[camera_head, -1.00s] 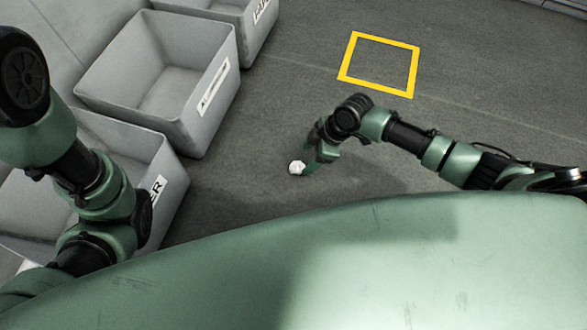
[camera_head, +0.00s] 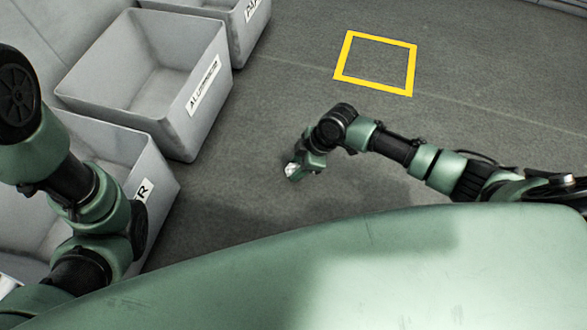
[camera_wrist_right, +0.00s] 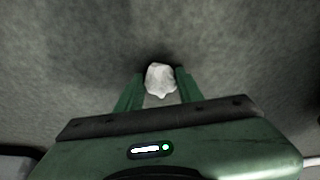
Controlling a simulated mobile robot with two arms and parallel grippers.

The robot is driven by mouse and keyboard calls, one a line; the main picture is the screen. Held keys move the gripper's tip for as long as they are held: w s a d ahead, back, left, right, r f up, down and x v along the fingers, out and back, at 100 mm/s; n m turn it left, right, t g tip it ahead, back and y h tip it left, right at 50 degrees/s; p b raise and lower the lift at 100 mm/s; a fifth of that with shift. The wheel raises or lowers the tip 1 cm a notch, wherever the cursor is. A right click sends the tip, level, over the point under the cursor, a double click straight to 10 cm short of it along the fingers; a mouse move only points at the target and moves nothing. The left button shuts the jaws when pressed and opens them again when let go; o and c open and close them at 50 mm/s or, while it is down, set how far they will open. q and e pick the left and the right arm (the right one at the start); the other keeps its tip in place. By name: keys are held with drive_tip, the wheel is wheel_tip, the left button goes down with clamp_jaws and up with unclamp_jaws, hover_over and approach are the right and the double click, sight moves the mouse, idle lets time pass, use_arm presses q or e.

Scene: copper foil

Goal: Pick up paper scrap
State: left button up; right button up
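The paper scrap (camera_wrist_right: 161,80) is a small crumpled white piece. It sits between the two green fingers of my right gripper (camera_wrist_right: 160,84), which fit closely against its sides. In the head view the paper scrap (camera_head: 291,169) shows as a small white patch at the tip of my right gripper (camera_head: 298,170), low at the dark floor. The fingers hide part of it there. I cannot tell whether it is clear of the floor. My left arm comes in at the left edge; its gripper is out of view.
Grey open bins stand at the left: one labelled aluminum (camera_head: 202,108), one behind it (camera_head: 236,40), and a nearer one (camera_head: 157,185) partly behind my left arm. A yellow square outline (camera_head: 375,86) marks the floor at the back. The floor between is clear.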

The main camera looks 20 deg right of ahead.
clamp_jaws()
